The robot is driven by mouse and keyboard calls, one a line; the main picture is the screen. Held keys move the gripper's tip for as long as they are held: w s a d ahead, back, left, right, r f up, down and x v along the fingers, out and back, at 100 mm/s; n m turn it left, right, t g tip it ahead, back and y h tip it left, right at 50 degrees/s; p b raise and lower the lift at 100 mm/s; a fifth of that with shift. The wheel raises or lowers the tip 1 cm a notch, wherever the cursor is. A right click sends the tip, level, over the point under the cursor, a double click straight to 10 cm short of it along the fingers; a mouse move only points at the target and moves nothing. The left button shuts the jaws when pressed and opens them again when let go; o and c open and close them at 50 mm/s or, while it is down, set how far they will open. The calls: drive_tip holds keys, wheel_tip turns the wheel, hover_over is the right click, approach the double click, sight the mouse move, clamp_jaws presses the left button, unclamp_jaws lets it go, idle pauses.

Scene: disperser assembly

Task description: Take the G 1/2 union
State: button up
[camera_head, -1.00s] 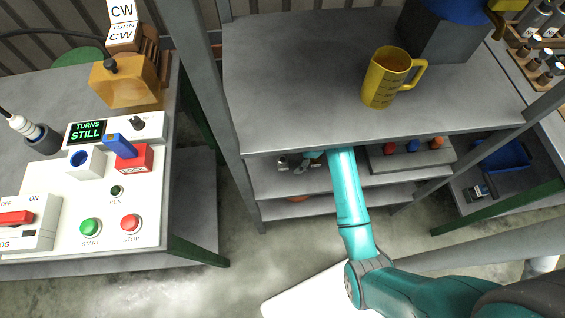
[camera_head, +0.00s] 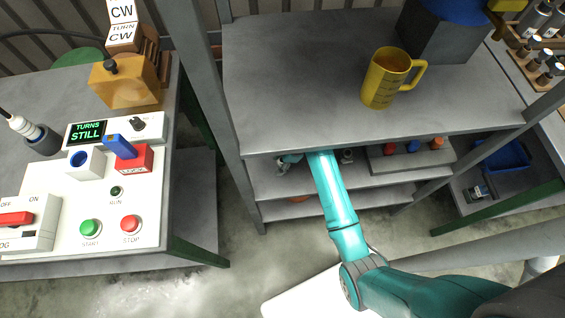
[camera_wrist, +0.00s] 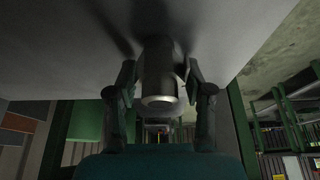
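A grey metal cylindrical fitting (camera_wrist: 161,92) stands out from a grey surface in the wrist view, its round end toward the camera. I cannot read a size on it, so I cannot tell whether it is the G 1/2 union. My gripper (camera_wrist: 160,72) has one finger on each side of it, with what look like narrow dark gaps between. Another small metal fitting (camera_head: 347,156) sits right of my arm.
The top board (camera_head: 290,80) overhangs the middle shelf (camera_head: 385,178). A grey tray (camera_head: 410,160) with blue, red and orange pieces is at the shelf's right. A yellow jug (camera_head: 385,80) stands on top. A shelf post (camera_head: 215,110) rises at the left.

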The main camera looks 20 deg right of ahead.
clamp_jaws()
drive_tip(key=shift+r, duration=0.15)
